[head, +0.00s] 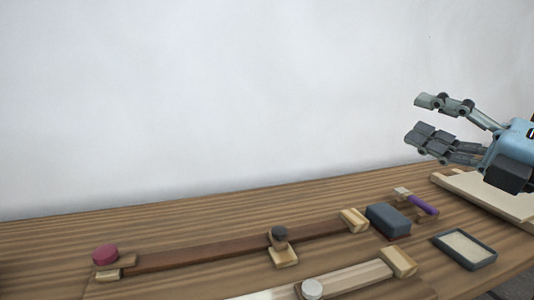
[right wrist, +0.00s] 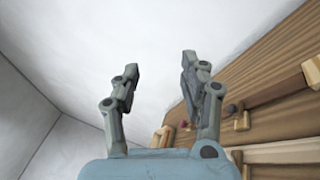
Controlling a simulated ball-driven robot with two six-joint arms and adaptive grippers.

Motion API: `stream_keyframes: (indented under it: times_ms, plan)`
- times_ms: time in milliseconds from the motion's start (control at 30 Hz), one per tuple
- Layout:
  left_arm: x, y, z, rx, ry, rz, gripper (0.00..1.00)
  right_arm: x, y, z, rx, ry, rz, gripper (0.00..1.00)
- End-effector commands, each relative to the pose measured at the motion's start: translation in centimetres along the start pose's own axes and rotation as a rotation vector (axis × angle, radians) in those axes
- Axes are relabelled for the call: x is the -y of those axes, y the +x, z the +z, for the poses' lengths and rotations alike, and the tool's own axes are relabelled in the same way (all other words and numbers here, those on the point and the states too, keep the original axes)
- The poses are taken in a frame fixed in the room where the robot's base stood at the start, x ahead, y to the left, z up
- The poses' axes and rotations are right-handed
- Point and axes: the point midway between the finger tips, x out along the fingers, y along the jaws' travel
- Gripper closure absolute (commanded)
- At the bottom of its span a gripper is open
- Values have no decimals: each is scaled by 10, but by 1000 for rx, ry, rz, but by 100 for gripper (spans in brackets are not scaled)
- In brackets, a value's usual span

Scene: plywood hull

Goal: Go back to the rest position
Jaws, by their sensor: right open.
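My right gripper (head: 420,118) reaches in from the right edge in the head view, raised above the right end of the wooden table (head: 200,225). Its two jointed grey fingers are spread apart with nothing between them. In the right wrist view the same gripper (right wrist: 158,80) shows both fingers apart, with white wall behind the gap. It touches nothing that I can see. My left gripper is in neither view.
On the table are a dark wooden strip (head: 210,253) with blocks, a pale strip (head: 350,279), a red knob (head: 105,254), a dark blue block (head: 388,220), a purple-handled tool (head: 423,205) and a shallow dark-rimmed tray (head: 489,259). A pale board (head: 460,184) lies below my right gripper.

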Motion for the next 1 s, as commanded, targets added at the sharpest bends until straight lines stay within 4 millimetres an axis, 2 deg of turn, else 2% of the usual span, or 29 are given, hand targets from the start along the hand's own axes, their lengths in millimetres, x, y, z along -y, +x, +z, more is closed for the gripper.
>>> stream_keyframes:
  times_ms: [67, 133, 200, 267, 300, 367, 400, 500, 667, 900, 933, 1000]
  plan:
    - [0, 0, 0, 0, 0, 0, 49, -4, -13, 20, 238, 227, 50, 56]
    - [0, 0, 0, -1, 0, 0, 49, 9, -34, 39, 458, 439, 52, 56]
    - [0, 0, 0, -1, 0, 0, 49, 36, -63, 48, 675, 652, 12, 56]
    - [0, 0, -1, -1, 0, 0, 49, 66, -93, 43, 854, 835, -55, 56]
    - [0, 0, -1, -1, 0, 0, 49, 88, -114, 33, 967, 957, -118, 56]
    - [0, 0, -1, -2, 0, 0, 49, 117, -144, 7, 1116, 1123, -229, 56]
    - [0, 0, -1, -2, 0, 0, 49, 132, -160, -12, 1195, 1215, -304, 56]
    - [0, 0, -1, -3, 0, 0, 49, 155, -194, -61, 1334, 1392, -482, 56]
    - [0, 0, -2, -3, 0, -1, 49, 166, -229, -130, 1460, 1582, -735, 56]
    - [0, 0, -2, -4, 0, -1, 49, 152, -264, -216, 1539, 1771, -1079, 56]
    - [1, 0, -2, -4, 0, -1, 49, 157, -266, -221, 1544, 1778, -1102, 56]
    - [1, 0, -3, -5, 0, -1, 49, 183, -267, -225, 1553, 1769, -1103, 56]
